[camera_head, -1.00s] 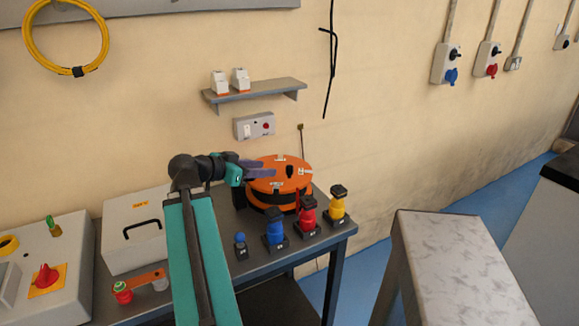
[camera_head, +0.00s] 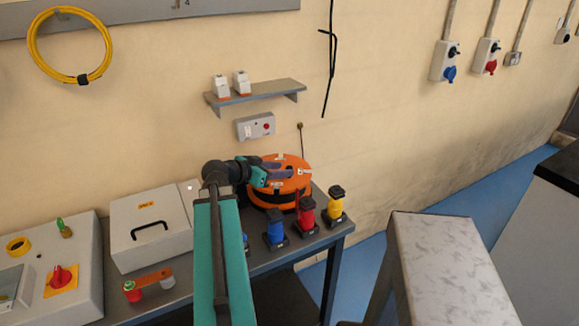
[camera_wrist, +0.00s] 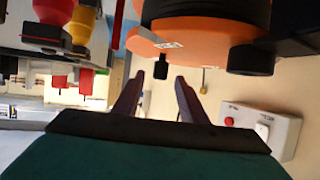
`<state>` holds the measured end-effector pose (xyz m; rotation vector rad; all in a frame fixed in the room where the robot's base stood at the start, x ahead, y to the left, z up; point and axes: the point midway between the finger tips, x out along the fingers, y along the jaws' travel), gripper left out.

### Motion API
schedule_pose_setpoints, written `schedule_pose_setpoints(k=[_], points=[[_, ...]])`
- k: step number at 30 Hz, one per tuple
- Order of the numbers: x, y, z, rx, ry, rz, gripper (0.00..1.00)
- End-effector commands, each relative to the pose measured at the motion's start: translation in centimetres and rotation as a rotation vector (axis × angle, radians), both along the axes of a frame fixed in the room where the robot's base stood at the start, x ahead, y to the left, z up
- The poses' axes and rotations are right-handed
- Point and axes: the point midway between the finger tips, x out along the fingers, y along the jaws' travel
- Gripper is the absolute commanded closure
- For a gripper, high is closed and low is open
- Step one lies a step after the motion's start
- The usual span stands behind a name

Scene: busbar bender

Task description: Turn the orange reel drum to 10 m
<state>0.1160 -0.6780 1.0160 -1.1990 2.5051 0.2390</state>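The orange reel drum (camera_head: 263,195) stands at the back right of the bench against the wall, with a black band around its side and small white labels on top. In the wrist view the drum's orange face (camera_wrist: 205,25) fills the top. A small black knob (camera_wrist: 161,68) shows just beyond and between my fingertips, apart from them. My gripper (camera_head: 284,173) is over the drum's top, its two dark fingers (camera_wrist: 155,82) spread with a gap and nothing between them. I cannot read any length marking on the drum.
Blue (camera_head: 275,228), red (camera_head: 306,215) and yellow (camera_head: 336,203) connectors stand in front of the drum. A white case (camera_head: 150,225) and a control box (camera_head: 50,265) are to the left. A wall socket box (camera_head: 255,126) and a shelf (camera_head: 255,92) are above the drum.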

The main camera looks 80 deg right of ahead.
Motion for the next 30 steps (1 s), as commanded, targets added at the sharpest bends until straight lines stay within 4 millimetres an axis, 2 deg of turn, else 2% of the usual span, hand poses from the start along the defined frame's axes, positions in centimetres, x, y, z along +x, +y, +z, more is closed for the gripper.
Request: schedule_pose_setpoints(k=[9, 23, 26, 30], points=[[-2.3, -2.9, -1.4, 0.001, 0.0, -0.002, 0.61], [-2.8, -3.5, -1.9, 0.0, 0.0, 0.001, 0.61], [-2.8, -3.5, -1.9, 0.0, 0.0, 0.001, 0.75], [-2.8, -3.5, -1.8, 0.0, 0.0, 0.0, 0.99]])
